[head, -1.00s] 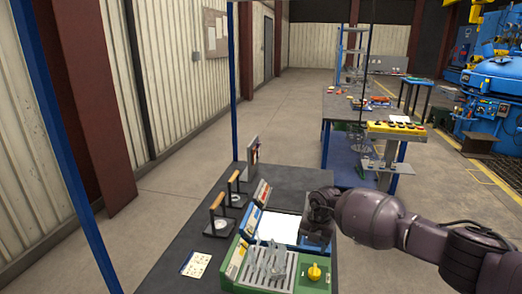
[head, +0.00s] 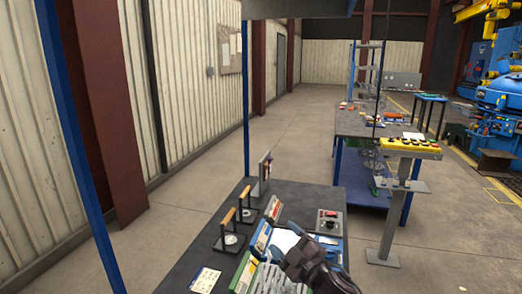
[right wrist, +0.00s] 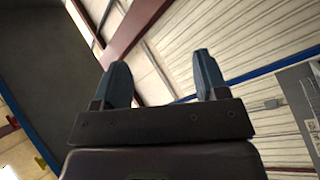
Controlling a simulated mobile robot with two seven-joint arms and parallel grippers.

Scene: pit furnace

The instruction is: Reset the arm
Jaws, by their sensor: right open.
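My right arm (head: 318,268) comes in from the bottom of the head view, over the front of the dark workbench. My right gripper (head: 294,234) is partly hidden by its own wrist, above the bench's blue-framed panel. In the right wrist view its two blue-grey fingers (right wrist: 163,75) stand well apart with nothing between them. Beyond them are a ribbed pale wall and red-brown beams, so the gripper points away from the bench top. My left gripper is not in view.
The dark workbench (head: 184,272) carries two wooden-handled stands (head: 228,232), a white card (head: 205,280) and a small box with a red knob (head: 328,221). A yellow button panel on a post (head: 412,146) stands to the right. Open floor lies left.

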